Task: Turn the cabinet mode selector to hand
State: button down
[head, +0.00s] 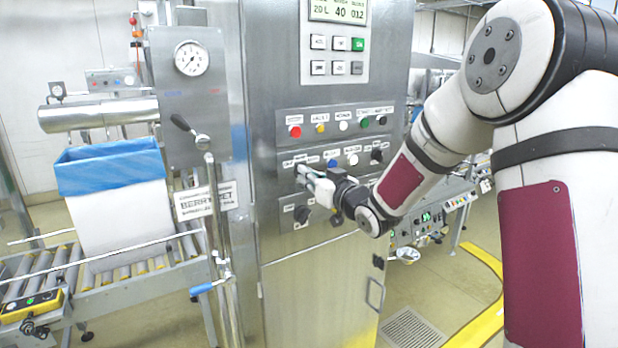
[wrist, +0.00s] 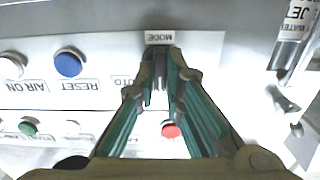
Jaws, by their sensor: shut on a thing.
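The mode selector (wrist: 159,72) is a small dark knob below the MODE label (wrist: 158,37) in the wrist view. My gripper (wrist: 162,60) is shut on it, with one green-edged finger on each side. The knob is mostly hidden between the fingers, so I cannot read its pointer angle. An AUTO label (wrist: 123,82) shows just left of the fingers; no HAND label can be read. In the head view my gripper (head: 303,174) touches the left part of the cabinet's middle row of controls.
The steel cabinet (head: 320,290) carries buttons around the selector. A blue RESET button (wrist: 68,63), a white AIR ON button (wrist: 12,66) and a red button (wrist: 171,130) are nearby. A bent metal lever (head: 195,130) and a lined box (head: 120,215) on rollers stand left.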

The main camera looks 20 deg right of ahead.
jog(key=shift+r, duration=0.1)
dwell(0.3)
jog(key=c, duration=1.7)
grip_release()
jog(key=v, duration=1.2)
